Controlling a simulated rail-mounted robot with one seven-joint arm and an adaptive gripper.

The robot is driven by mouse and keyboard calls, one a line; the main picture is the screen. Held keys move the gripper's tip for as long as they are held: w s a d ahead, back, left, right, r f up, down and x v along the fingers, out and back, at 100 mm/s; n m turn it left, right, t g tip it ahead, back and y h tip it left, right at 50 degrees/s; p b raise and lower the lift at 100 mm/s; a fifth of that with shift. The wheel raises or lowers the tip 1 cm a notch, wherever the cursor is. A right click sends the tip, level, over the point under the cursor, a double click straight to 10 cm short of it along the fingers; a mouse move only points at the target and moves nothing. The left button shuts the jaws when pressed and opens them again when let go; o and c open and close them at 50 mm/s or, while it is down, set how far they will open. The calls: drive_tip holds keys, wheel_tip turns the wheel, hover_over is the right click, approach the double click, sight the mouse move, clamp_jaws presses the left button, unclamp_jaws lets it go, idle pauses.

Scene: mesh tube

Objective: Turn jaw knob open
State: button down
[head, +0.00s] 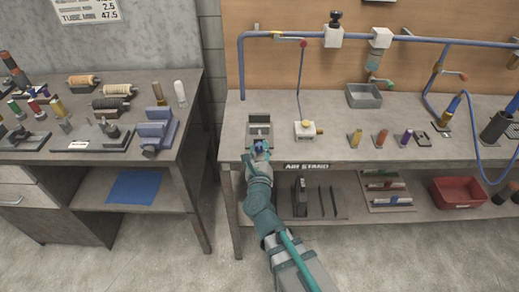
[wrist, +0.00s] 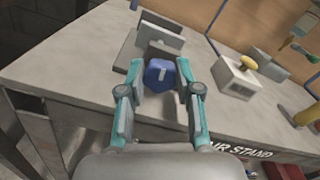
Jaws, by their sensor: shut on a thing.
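The jaw knob (wrist: 160,75) is a blue, many-sided knob with a pale mark on its face. It sits at the front of a small grey vise (wrist: 150,38) near the front edge of the air stand bench; the vise also shows in the head view (head: 260,121). My gripper (wrist: 160,80) has one teal finger on each side of the knob and is shut on it. In the head view my gripper (head: 260,150) reaches in from the front, and the knob shows as a small blue patch between the fingers.
Right of the vise stands a white box with a yellow button (head: 306,130). Several coloured fittings stand farther right on the bench (head: 340,150). A blue pipe (head: 270,34) runs above the back. A separate workbench with spools and a blue clamp (head: 155,130) is at the left.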

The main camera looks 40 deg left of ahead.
drive_tip(key=shift+n, duration=1.6)
drive_tip(key=c, duration=0.8)
unclamp_jaws()
drive_tip(key=shift+f, duration=0.1)
